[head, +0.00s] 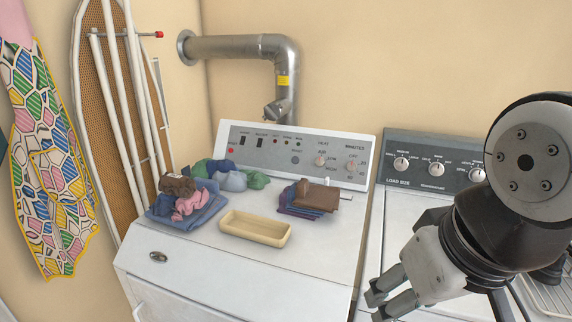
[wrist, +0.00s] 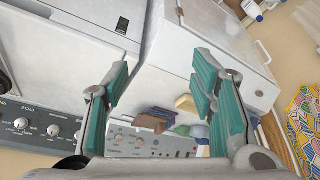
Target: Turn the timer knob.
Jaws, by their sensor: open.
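The timer knob (head: 351,166) is a small pale dial under the word MINUTES at the right end of the white dryer's grey control panel (head: 250,150). A similar heat knob (head: 320,160) is to its left. In the wrist view the panel (wrist: 170,147) shows low between the fingers, with the timer knob (wrist: 119,138) small near its left end. My gripper (head: 378,303) is at the lower right in the head view, in front of the washer and apart from the knob. Its teal-padded fingers (wrist: 160,70) are spread with nothing between them.
On the dryer top are folded blue and pink clothes (head: 190,205), a cream tray (head: 255,234) and a brown and purple cloth pile (head: 312,200) in front of the panel. The washer's panel (head: 438,160) with its own knobs is at the right. A metal duct (head: 240,47) rises behind.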

